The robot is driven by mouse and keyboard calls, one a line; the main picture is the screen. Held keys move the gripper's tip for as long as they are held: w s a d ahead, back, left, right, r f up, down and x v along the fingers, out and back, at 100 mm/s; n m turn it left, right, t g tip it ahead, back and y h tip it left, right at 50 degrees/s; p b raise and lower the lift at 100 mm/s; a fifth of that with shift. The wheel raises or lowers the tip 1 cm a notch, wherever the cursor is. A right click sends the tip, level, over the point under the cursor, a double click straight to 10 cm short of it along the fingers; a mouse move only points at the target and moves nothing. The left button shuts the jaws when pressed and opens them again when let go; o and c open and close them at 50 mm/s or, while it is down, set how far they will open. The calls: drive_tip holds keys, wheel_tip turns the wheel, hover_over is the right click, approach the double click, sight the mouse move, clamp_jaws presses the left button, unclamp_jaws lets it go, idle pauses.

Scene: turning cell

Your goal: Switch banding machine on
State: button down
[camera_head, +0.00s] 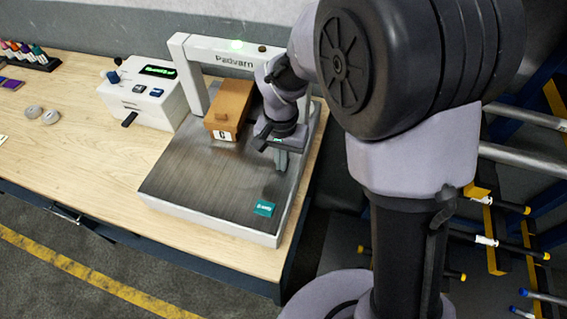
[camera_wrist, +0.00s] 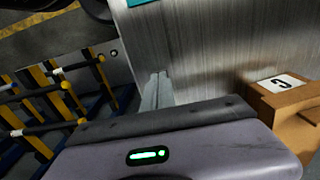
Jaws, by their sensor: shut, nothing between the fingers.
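The banding machine (camera_head: 190,182) stands on the bench, with a dark grey plate and a white arch (camera_head: 200,62) marked with lettering. My gripper (camera_head: 281,162) is shut and empty, pointing down over the plate, right of the box. Its fingers show in the wrist view (camera_wrist: 155,90). I cannot tell their exact height.
A white control unit (camera_head: 145,93) with a green display, buttons and levers stands left of the machine. A teal tag (camera_head: 264,208) lies at the plate's front right. Grey rolls (camera_head: 42,114) and coloured bottles (camera_head: 25,52) are farther left. A rack with bars (camera_head: 500,212) stands right.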

wheel_tip(320, 180, up, 7)
drive_tip(key=p, duration=0.5)
drive_tip(key=shift+p, duration=0.3)
drive_tip(key=shift+d+r, duration=0.1)
drive_tip(key=s+d+r+t+y+b, duration=0.1)
drive_tip(key=s+d+r+t+b, duration=0.1)
drive_tip(key=s, duration=0.6)
drive_tip(key=s+d+r+t+y+b, duration=0.1)
drive_tip(key=s+d+r+t+b, duration=0.2)
drive_tip(key=s+d+b, duration=0.3)
drive_tip(key=s+b, duration=0.3)
drive_tip(key=shift+d+t, duration=0.15)
drive_tip(key=shift+t, duration=0.25)
drive_tip(key=shift+s+r, duration=0.1)
